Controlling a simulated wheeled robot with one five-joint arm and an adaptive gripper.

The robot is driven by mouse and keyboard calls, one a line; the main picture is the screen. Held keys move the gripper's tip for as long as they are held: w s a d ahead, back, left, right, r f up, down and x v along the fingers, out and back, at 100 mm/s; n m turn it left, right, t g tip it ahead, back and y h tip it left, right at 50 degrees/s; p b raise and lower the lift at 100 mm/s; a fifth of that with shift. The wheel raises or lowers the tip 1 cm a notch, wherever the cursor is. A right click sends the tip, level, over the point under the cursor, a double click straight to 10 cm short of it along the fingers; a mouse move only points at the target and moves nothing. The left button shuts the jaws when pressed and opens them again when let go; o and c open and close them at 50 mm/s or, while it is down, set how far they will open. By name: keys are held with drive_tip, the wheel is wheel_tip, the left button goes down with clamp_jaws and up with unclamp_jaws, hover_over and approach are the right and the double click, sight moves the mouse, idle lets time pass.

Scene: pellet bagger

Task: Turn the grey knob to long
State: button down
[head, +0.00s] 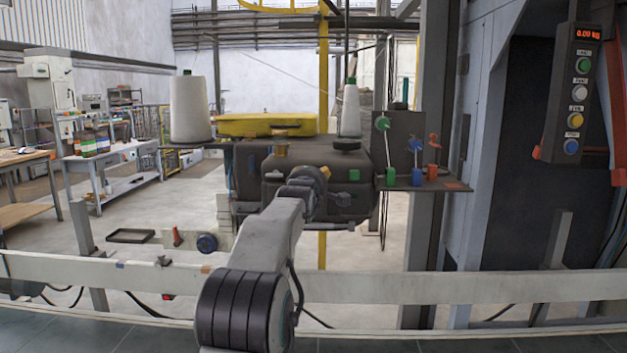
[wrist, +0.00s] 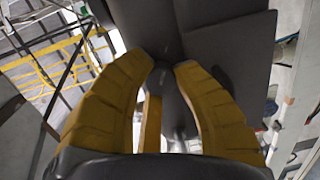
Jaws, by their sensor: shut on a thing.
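The dark grey sewing head (head: 320,165) stands straight ahead, and its dark housing fills the top of the wrist view (wrist: 225,45). My gripper (wrist: 169,70) has its two yellow fingers converging at that housing, shut on a small dark grey piece that looks like the grey knob (wrist: 168,84). The knob is mostly hidden by the fingertips, and no setting mark can be read. In the head view my own wrist covers the knob and the fingertips. A yellow strip (wrist: 151,125) shows between the fingers.
A green knob (head: 354,175) is on the head's right. A white thread cone (head: 190,108) stands at left, a smaller cone (head: 350,110) at right. Coloured levers (head: 389,176) stand on the right shelf. A pale rail (head: 400,288) crosses in front.

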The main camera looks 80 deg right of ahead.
drive_tip(key=shift+s+m, duration=0.1)
drive_tip(key=shift+m, duration=0.2)
drive_tip(key=c, duration=1.2)
unclamp_jaws()
drive_tip(key=shift+s, duration=0.1)
drive_tip(key=shift+c, duration=0.2)
drive_tip(key=a, duration=1.2)
drive_tip(key=shift+w+r, duration=0.2)
